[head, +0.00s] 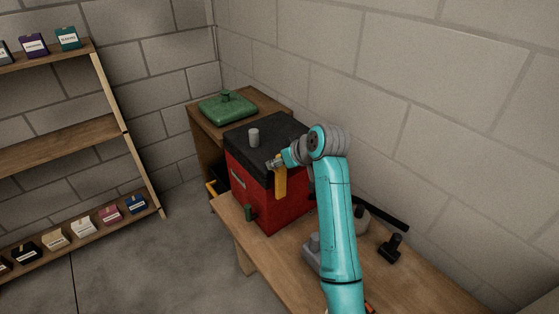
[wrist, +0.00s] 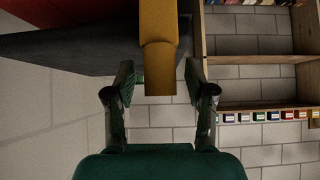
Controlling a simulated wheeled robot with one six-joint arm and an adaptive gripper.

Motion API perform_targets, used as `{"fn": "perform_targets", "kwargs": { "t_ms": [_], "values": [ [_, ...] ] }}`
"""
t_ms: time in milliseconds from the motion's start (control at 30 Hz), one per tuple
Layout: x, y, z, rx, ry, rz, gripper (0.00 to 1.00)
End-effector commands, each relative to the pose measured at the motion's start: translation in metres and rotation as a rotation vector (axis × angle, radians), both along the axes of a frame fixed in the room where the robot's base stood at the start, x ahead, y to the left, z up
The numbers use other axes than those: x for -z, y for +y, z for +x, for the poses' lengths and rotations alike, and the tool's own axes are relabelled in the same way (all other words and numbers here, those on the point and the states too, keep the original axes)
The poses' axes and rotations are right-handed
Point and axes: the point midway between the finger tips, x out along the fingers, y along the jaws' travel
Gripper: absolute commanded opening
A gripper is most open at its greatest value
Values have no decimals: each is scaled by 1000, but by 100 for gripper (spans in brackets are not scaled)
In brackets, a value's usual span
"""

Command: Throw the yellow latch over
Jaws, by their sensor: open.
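The yellow latch (head: 281,184) hangs down the side of a red box (head: 249,188) with a black lid (head: 262,133). My gripper (head: 273,163) is at the latch's upper part in the head view, beside the lid's edge. In the wrist view the latch (wrist: 158,38) comes in from the top, and its squared end sits between the two open fingers of my gripper (wrist: 159,82). A gap shows on both sides, so the fingers look clear of it. The depth between fingers and latch is hard to tell.
A grey knob (head: 253,138) stands on the lid and a green knob (head: 249,212) is low on the box. A green lidded item (head: 228,107) rests on a wooden cabinet behind. Dark fittings (head: 391,247) lie on the bench (head: 420,285). Shelves (head: 60,145) stand left; a block wall is right.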

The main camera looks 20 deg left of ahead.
Motion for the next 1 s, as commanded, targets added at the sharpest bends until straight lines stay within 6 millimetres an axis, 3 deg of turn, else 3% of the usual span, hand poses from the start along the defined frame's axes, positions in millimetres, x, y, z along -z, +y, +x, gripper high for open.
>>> {"fn": "perform_targets", "kwargs": {
  "t_ms": [500, 1000],
  "values": [
    [-65, -54, -38, 2, -4, 2, 55],
    [-77, -64, -47, 0, -2, 1, 55]
  ]
}}
